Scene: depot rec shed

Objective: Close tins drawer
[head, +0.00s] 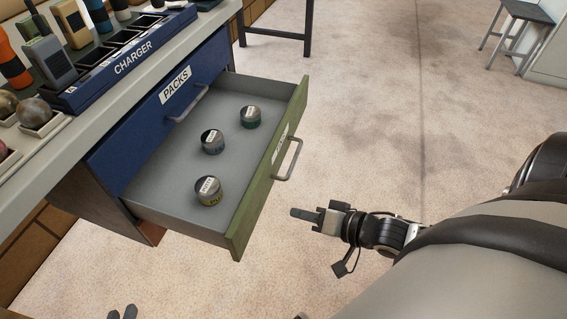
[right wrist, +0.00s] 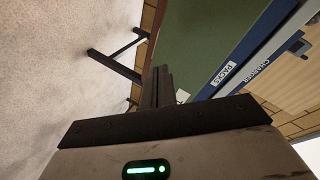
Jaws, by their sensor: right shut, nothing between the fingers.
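The open drawer with the green front (head: 262,200) sticks out from under the blue PACKS drawer (head: 150,130). It holds three round tins: a yellow-banded one (head: 208,191) near the front, one in the middle (head: 212,142) and a green-banded one (head: 250,117). Its front has a metal bar handle (head: 290,160) and a partly hidden label. My right gripper (head: 300,214) is shut and empty, just off the green front, below and right of the handle. The green front also fills the upper part of the right wrist view (right wrist: 222,35). My left gripper's fingertips (head: 122,313) show apart at the bottom edge.
The worktop (head: 75,120) above carries a blue CHARGER rack (head: 130,57) with radios and other items, plus balls in small trays at the left. Open floor (head: 400,110) lies right of the drawer. A stool (head: 520,20) stands far off at the upper right.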

